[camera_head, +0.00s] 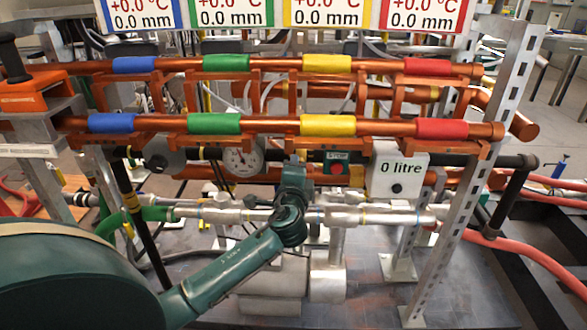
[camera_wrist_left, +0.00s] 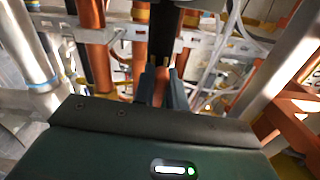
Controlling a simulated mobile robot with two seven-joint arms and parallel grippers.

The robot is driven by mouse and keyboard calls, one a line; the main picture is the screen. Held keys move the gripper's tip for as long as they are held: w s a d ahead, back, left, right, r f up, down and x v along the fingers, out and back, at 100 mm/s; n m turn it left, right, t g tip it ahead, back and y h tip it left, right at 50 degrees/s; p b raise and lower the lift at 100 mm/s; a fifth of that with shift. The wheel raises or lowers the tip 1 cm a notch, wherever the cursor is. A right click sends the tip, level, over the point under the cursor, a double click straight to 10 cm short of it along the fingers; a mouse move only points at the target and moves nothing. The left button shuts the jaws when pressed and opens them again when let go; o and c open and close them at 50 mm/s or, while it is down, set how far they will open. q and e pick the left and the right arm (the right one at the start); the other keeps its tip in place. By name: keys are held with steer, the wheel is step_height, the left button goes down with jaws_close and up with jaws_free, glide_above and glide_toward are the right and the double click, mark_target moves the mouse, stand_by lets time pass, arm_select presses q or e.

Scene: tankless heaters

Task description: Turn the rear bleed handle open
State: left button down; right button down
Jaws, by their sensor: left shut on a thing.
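My left arm comes in from the lower left, and its gripper (camera_head: 294,170) is among the pipes below the front copper pipe, by the black horizontal bar. The wrist view shows the two fingers of my left gripper (camera_wrist_left: 163,78) closed on a copper-coloured piece (camera_wrist_left: 159,92). A dark bar (camera_wrist_left: 163,35) stands just beyond the fingertips. I cannot make out the whole shape of the held piece, nor tell for sure that it is the rear bleed handle. In the head view my wrist hides it. My right gripper is not in view.
Copper pipes (camera_head: 272,125) with blue, green, yellow and red bands run across above my gripper. A dial gauge (camera_head: 243,157), a red stop button (camera_head: 336,168) and a white "0 litre" box (camera_head: 398,172) are close by. A slotted metal post (camera_head: 478,180) stands at the right.

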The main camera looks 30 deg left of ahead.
arm_select(q)
steer(key=shift+d+f, duration=0.1)
steer(key=shift+f, duration=0.05)
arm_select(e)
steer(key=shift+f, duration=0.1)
arm_select(q)
steer(key=c, duration=1.4)
jaws_free()
steer(key=shift+c, duration=0.2)
steer(key=p+v, duration=0.1)
steer(key=v, duration=1.2)
steer(key=shift+p, duration=0.3)
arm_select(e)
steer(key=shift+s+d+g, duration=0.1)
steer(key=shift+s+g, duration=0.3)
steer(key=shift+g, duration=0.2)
arm_select(q)
steer(key=shift+s, duration=0.1)
